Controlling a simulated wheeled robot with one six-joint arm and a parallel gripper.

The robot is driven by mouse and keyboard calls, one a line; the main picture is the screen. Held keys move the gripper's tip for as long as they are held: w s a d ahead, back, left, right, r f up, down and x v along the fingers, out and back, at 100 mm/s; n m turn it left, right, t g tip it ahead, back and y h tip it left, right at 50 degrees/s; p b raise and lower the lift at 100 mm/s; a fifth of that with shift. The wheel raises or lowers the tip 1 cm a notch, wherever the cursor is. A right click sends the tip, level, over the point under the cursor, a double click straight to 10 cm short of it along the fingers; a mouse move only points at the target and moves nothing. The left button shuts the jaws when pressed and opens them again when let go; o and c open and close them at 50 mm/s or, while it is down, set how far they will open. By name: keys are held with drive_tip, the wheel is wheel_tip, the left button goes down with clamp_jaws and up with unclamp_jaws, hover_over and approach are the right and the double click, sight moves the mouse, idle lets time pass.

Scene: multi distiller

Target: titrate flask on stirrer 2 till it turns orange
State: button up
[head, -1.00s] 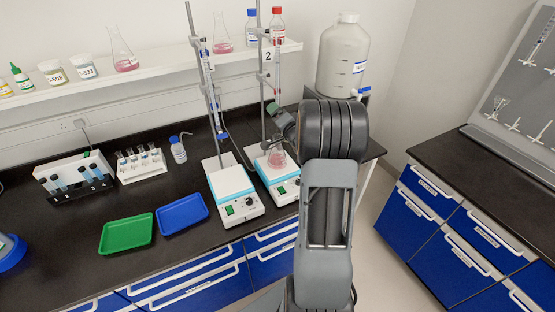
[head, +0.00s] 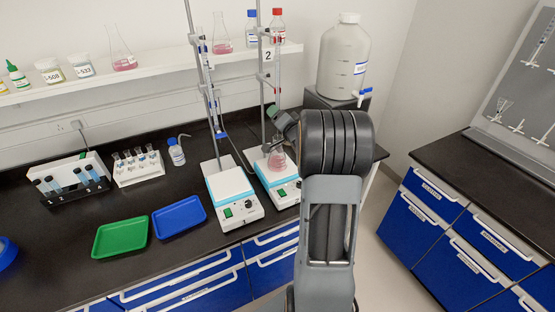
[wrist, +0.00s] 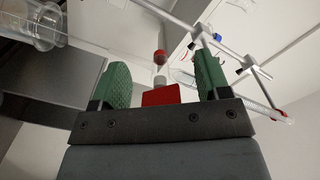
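Stirrer 2 (head: 286,190) is the right one of two white-and-teal hot-plate stirrers on the black bench. A conical flask (head: 277,159) with pale pink liquid stands on it, partly hidden by my arm. A burette (head: 278,75) hangs above on a stand with a "2" label (head: 268,55). My gripper (head: 281,117) is at the stand, just above the flask and beside the burette's lower part. In the wrist view its green fingers (wrist: 164,82) are apart. A red part (wrist: 161,95) shows between them; I cannot tell whether it is touched. The burette's tube (wrist: 235,95) slants past the right finger.
The other stirrer (head: 233,195) with its stand is close on the left. A large white carboy (head: 343,60) stands behind my arm at the right. Shelf bottles (head: 277,25) are behind the stands. Green (head: 120,237) and blue (head: 180,216) trays lie at the front left.

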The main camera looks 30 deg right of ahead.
drive_tip(key=o, duration=0.5)
drive_tip(key=shift+o, duration=0.2)
drive_tip(key=shift+r, duration=0.1)
drive_tip(key=shift+s, duration=0.1)
